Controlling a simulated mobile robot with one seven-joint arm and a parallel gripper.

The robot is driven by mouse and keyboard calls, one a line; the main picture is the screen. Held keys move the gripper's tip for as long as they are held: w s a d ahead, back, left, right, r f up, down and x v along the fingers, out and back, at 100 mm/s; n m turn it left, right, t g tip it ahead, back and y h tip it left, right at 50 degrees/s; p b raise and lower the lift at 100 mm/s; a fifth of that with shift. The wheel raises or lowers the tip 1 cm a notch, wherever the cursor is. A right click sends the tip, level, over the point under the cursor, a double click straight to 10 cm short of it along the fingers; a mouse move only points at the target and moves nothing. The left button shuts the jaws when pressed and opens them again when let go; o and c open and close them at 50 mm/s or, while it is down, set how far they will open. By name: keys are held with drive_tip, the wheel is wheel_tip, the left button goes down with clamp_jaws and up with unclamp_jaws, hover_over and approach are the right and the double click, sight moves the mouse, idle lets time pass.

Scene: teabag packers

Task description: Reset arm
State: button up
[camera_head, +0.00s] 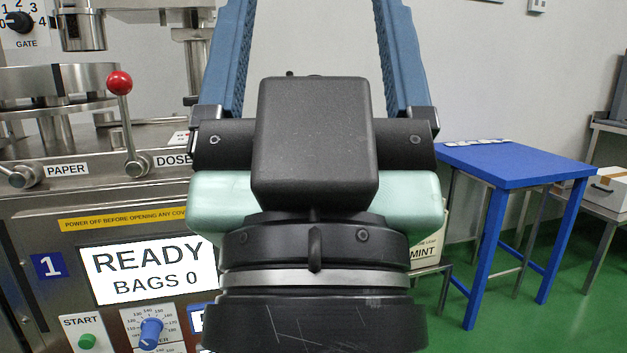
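My gripper (310,50) fills the middle of the head view, seen from behind. Its two blue fingers stand wide apart, with only grey wall showing between them. It looks open and empty, though the fingertips run past the top edge of the picture. The black gripper body and wrist hide what lies directly behind them. The packing machine (30,215) stands to the left of and partly behind my gripper. Its screen (145,272) reads READY, BAGS 0.
A red-knobbed DOSE lever (120,84) stands up on the machine. A PAPER lever (22,177), a GATE dial (19,22) and a green START button (87,341) are also there. A blue table (505,162) stands at right, with a carton (607,190) beyond it. Green floor (400,335) is open at lower right.

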wheel_tip(320, 180, up, 30)
drive_tip(key=p, duration=2.8)
drive_tip(key=shift+r, duration=0.15)
